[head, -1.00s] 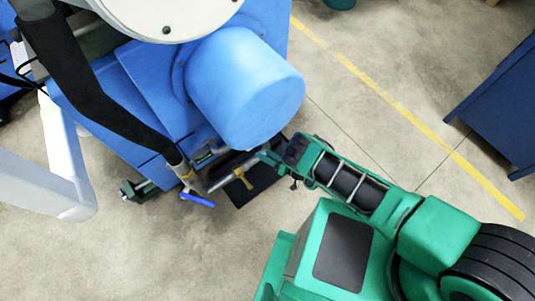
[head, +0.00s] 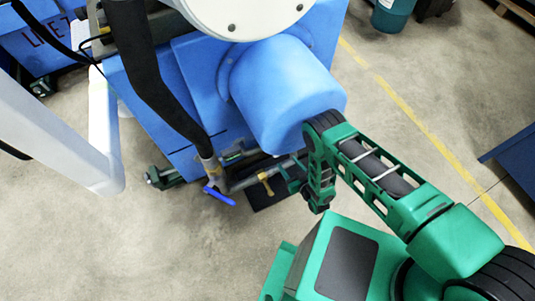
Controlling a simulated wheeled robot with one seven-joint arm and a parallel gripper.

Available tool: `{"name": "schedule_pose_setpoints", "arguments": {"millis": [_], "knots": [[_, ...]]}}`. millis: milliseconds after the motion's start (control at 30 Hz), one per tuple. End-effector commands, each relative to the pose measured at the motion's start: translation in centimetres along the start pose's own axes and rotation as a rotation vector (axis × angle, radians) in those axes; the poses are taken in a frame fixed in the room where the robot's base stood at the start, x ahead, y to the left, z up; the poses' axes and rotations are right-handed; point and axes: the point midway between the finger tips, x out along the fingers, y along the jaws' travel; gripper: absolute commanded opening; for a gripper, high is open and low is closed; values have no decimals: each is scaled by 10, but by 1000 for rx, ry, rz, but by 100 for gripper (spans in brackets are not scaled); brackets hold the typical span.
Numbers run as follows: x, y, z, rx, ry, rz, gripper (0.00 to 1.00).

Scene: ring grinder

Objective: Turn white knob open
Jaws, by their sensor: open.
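I cannot make out a white knob in the head view. Low on the blue machine (head: 280,95), a pipe runs out with a brass-coloured valve handle (head: 265,183) on it. A blue lever handle (head: 219,195) sits at the end of the black hose. My gripper (head: 291,178) is small in the picture and reaches left from my green wrist, just right of the brass-coloured handle. It looks open and empty. I cannot tell whether it touches the pipe. My arm hides part of the floor and the pipe's right end.
The blue cylindrical housing (head: 285,95) hangs close above and behind my arm. A thick black hose (head: 150,75) comes down on the left. A dark mat (head: 270,197) lies under the pipe. The concrete floor (head: 170,250) in front is clear.

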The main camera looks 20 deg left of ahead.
Motion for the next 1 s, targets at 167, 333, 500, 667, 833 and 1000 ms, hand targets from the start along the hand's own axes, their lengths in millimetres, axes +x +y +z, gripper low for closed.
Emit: {"name": "schedule_pose_setpoints", "arguments": {"millis": [167,333,500,667,833,1000], "knots": [[-7,-2,-4,-72,-13,25,54],[1,-4,-5,-89,-15,25,54],[25,-4,-5,-88,-13,24,54],[55,-2,-4,-87,-13,26,54],[79,0,-3,-86,-14,27,54],[94,0,-3,-86,-15,27,54]]}}
